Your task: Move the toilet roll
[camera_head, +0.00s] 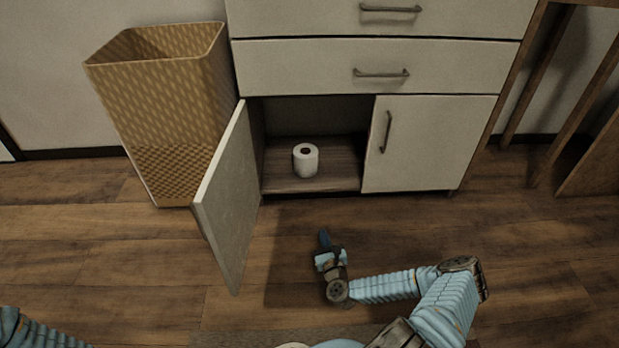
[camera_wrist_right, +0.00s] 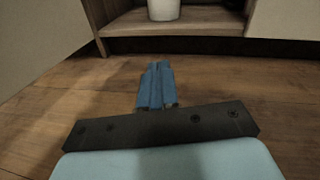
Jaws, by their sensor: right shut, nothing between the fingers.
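A white toilet roll (camera_head: 306,160) stands upright on the wooden floor of the open lower cabinet compartment (camera_head: 335,182). Its lower part also shows at the top of the right wrist view (camera_wrist_right: 163,9). My right gripper (camera_head: 324,238) is in front of the cabinet opening, apart from the roll, and points toward the cabinet. Its blue fingers (camera_wrist_right: 156,84) are shut together with nothing between them. Part of my left arm (camera_head: 35,332) shows at the bottom left of the head view; its gripper is out of the picture.
The left cabinet door (camera_head: 230,195) stands open toward me, left of my right gripper. The right door (camera_head: 428,145) is closed. A tall woven basket (camera_head: 165,110) stands left of the cabinet. Wooden legs (camera_head: 565,100) are at the right. The floor before the opening is clear.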

